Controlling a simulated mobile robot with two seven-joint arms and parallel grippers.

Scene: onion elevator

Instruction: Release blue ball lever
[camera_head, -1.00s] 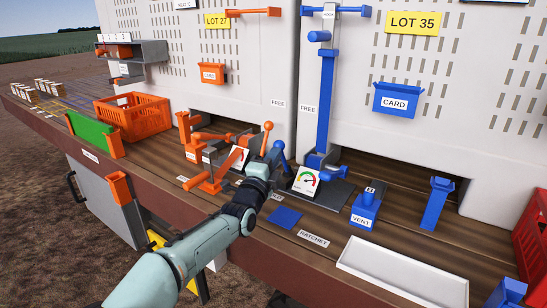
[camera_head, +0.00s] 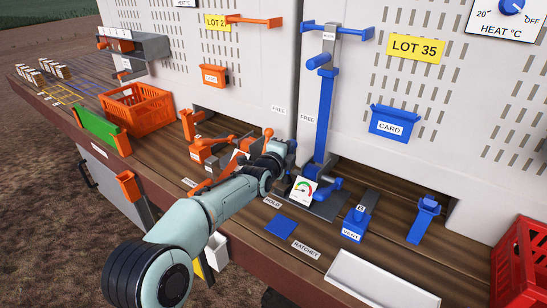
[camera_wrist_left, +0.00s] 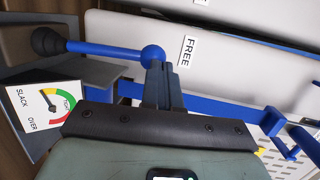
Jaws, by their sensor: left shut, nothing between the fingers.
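The blue ball lever shows in the left wrist view as a blue ball (camera_wrist_left: 153,55) on a blue rod that runs left to a dark round pivot. My left gripper (camera_wrist_left: 163,75) has its fingers together, with nothing between them. Its fingertips are just by the ball; I cannot tell whether they touch it. In the head view the left gripper (camera_head: 286,152) is beside the blue post, left of it, and hides most of the lever. A gauge (camera_head: 303,189) marked SLACK and OVER stands at the lever's base. The right gripper is not in view.
A tall blue post (camera_head: 324,115) rises behind the gauge, next to a FREE label. Orange levers (camera_head: 200,150) crowd the left side of my arm. A blue VENT block (camera_head: 357,222), a blue pad (camera_head: 281,226) and a white tray (camera_head: 375,286) lie to the right.

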